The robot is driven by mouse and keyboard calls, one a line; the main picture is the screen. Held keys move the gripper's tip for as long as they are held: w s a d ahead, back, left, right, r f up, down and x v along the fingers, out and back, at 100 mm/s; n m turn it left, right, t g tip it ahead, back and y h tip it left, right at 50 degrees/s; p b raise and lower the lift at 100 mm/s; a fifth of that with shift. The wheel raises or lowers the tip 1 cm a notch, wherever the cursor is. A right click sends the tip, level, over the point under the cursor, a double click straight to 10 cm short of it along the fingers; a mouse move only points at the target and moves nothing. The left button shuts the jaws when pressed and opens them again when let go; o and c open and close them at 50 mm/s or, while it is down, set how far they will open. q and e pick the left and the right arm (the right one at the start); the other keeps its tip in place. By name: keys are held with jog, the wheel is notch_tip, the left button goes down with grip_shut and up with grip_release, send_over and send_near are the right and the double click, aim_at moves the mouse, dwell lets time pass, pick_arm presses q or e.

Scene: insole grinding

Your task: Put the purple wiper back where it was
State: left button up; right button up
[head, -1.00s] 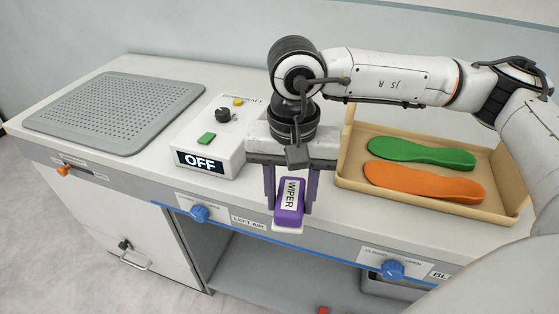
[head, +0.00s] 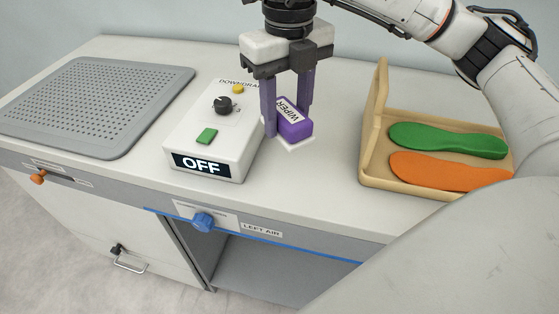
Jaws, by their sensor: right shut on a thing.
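The purple wiper (head: 296,129) has a white "WIPER" label on top and a pale edge underneath. My right gripper (head: 288,124) points down and is shut on the wiper, with one finger on each side of it. The wiper is over the white bench top (head: 318,178), just right of the control box (head: 217,128). I cannot tell whether its underside touches the bench. My left gripper is not in view.
The control box shows "OFF". A perforated grey plate (head: 98,105) lies at the left. A tan tray (head: 375,113) at the right holds a green insole (head: 447,139) and an orange insole (head: 450,170). Bench room between wiper and tray is clear.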

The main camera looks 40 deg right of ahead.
send_over(286, 168)
jog(key=shift+m, duration=0.3)
notch_tip(286, 168, down, 5)
jog(key=shift+s+f, duration=0.1)
jog(key=shift+f, duration=2.35)
jog(key=shift+f, duration=0.15)
jog(key=o, duration=1.1)
